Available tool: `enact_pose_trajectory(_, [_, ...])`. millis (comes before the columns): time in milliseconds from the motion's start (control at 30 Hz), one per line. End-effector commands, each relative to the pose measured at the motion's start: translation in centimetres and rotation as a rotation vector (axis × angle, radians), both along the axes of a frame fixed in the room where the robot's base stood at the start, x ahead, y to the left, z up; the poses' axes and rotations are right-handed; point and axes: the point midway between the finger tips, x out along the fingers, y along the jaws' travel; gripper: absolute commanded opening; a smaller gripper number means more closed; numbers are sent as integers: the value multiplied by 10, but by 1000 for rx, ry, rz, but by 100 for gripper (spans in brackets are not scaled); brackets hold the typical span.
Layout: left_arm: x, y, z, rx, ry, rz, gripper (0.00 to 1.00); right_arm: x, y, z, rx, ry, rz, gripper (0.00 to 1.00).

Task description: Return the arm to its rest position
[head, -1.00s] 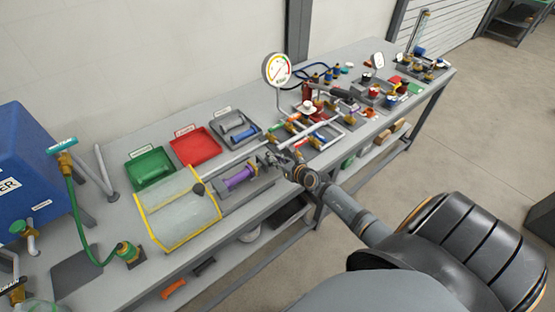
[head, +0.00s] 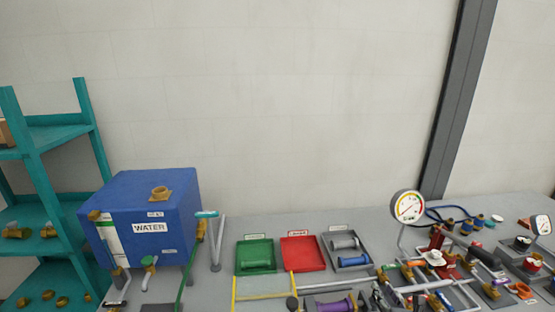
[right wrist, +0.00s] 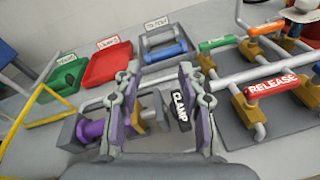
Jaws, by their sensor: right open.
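My right gripper (head: 378,298) shows at the bottom edge of the head view, over the bench beside a purple spool-shaped part (head: 330,305). In the right wrist view the right gripper (right wrist: 158,85) is open, its two fingers wide apart with nothing held between them. A black handle marked CLAMP (right wrist: 180,110) and a brass fitting show between and beyond the fingers. The purple part (right wrist: 92,131) lies at the left, partly hidden by the left finger. Most of my right arm is out of the head view. My left gripper is not in view.
Green (head: 257,263), red (head: 303,264) and grey (head: 350,264) trays stand behind the gripper; the grey one holds pipe pieces. A dial gauge (head: 408,207) stands to the right among pipes and valves. A red RELEASE lever (right wrist: 272,86) is right of the fingers. A blue water tank (head: 150,225) stands left.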

Motion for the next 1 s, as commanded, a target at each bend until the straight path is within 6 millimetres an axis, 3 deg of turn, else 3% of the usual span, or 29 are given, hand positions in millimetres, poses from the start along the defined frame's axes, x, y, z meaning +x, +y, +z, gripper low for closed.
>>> enact_pose_trajectory(100, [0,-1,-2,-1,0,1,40,-19,-6,51,426,-200,-233,41])
enact_pose_trajectory(200, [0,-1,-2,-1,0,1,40,-53,-26,71,851,-321,-496,41])
enact_pose_trajectory(300, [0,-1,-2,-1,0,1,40,-99,-35,57,1263,-356,-793,41])
enact_pose_trajectory(400, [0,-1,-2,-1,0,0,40,-139,-22,34,1554,-316,-1049,41])
enact_pose_trajectory(633, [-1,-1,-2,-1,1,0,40,-208,38,3,1909,-114,-1470,41])
enact_pose_trajectory(933, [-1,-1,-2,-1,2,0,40,-275,113,4,2067,198,-1827,41])
enact_pose_trajectory(1000, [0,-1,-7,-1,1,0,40,-269,110,-25,2055,193,-1842,41])
